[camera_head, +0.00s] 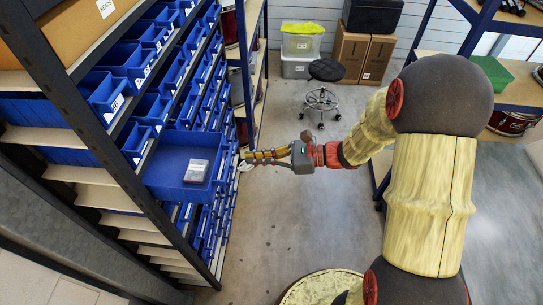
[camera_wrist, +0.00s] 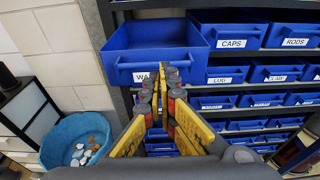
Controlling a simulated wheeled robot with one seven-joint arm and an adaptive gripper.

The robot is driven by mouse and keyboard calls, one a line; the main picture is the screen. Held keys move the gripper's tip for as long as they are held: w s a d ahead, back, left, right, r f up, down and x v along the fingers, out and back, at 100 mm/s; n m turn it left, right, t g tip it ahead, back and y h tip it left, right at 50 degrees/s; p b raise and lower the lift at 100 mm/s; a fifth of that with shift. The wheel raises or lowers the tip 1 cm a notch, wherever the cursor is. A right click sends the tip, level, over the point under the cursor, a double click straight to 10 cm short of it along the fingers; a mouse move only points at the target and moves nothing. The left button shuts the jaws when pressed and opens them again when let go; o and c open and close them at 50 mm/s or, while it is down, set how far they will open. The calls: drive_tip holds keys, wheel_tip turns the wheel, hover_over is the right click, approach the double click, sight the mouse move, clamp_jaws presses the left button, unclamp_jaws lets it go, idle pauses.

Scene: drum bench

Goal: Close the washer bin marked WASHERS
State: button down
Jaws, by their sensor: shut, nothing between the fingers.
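The washer bin (camera_head: 168,163) is a wide blue bin standing pulled out from the shelf rack, well beyond the bins around it. A small clear-lidded box (camera_head: 196,171) lies inside it. In the wrist view the bin (camera_wrist: 155,40) shows its front, with a handle ledge and a white label (camera_wrist: 141,77) of which only "WA" reads; the fingers hide the rest. My gripper (camera_head: 246,156) is shut and empty, level with the bin's front and just to its right. In the wrist view my fingertips (camera_wrist: 163,78) overlap the front's lower part. I cannot tell whether they touch it.
Bins marked CAPS (camera_wrist: 232,35) and RODS (camera_wrist: 295,36) sit beside it in the rack, with smaller bins below. A round blue tub (camera_wrist: 75,140) is at the lower left. A stool (camera_head: 322,85) stands at the back. The floor (camera_head: 285,215) under my arm is clear.

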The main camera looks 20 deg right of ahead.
drive_tip(key=shift+p+x, duration=0.3)
drive_tip(key=shift+x, duration=1.95)
drive_tip(key=shift+a, duration=0.1)
drive_tip(key=b, duration=0.3)
hover_over(186, 169)
drive_tip(key=shift+s+d, duration=0.25)
drive_tip(key=shift+d, duration=0.05)
drive_tip(key=shift+w+a+b, duration=0.2)
drive_tip(key=shift+a+b, duration=0.1)
drive_tip(key=shift+a, duration=0.15)
drive_tip(key=shift+r, duration=0.1)
drive_tip(key=shift+d, duration=0.1)
